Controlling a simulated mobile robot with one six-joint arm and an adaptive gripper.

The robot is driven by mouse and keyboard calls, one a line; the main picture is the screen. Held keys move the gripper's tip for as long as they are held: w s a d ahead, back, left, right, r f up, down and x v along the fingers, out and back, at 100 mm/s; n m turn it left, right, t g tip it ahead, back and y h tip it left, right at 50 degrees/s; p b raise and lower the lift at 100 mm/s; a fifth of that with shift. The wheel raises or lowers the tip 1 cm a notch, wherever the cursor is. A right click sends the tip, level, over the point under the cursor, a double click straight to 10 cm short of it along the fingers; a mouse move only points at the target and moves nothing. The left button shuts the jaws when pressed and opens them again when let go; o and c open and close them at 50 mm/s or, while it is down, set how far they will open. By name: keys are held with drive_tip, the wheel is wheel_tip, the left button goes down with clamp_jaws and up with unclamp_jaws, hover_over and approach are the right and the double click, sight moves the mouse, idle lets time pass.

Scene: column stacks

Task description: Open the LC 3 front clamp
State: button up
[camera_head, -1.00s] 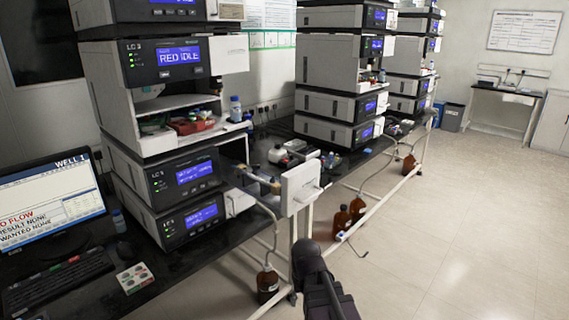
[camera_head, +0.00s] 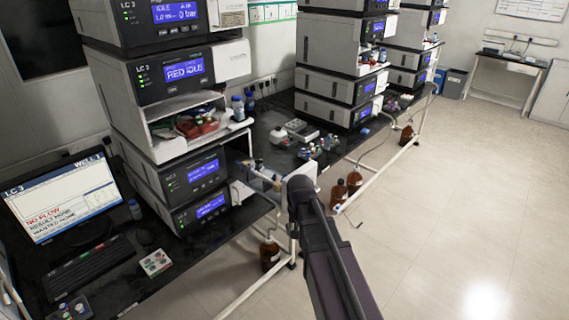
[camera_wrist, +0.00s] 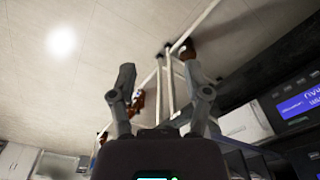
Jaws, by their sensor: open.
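The LC 3 stack stands at the left in the head view, with an upper unit (camera_head: 172,72) reading "RED IDLE" and two lower units (camera_head: 192,172) with blue screens. A small pale rod-like part (camera_head: 262,172) sticks out at the right of the lower units, beside a white panel (camera_head: 303,172). I cannot make out the front clamp itself. My arm reaches up in front of the white panel and hides part of it. In the wrist view my gripper (camera_wrist: 163,82) is open, its two dark fingers apart with nothing between them. A blue screen (camera_wrist: 302,103) shows at the right there.
A monitor (camera_head: 58,197) reading "LC 3" and "NO FLOW" and a keyboard (camera_head: 83,272) are on the dark bench at left. Brown bottles (camera_head: 269,255) stand by the white bench frame. More stacks (camera_head: 336,85) stand behind. The floor at right is clear.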

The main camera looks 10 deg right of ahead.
drive_tip(key=w+r+m+p, duration=0.1)
drive_tip(key=w+r+p, duration=0.3)
drive_tip(key=r+p, duration=0.65)
drive_tip(key=w+r+m+p, duration=0.2)
drive_tip(key=w+r+p, duration=0.2)
drive_tip(key=r+p, duration=0.6)
drive_tip(key=w+r+m, duration=0.1)
drive_tip(key=w+m, duration=0.3)
drive_tip(key=w, duration=0.7)
drive_tip(key=shift+w+r+m, duration=0.15)
drive_tip(key=shift+w+m, duration=0.15)
drive_tip(key=shift+d, duration=0.1)
wheel_tip(320, 180, down, 14)
drive_tip(key=b, duration=1.4)
drive_tip(key=shift+r, duration=0.1)
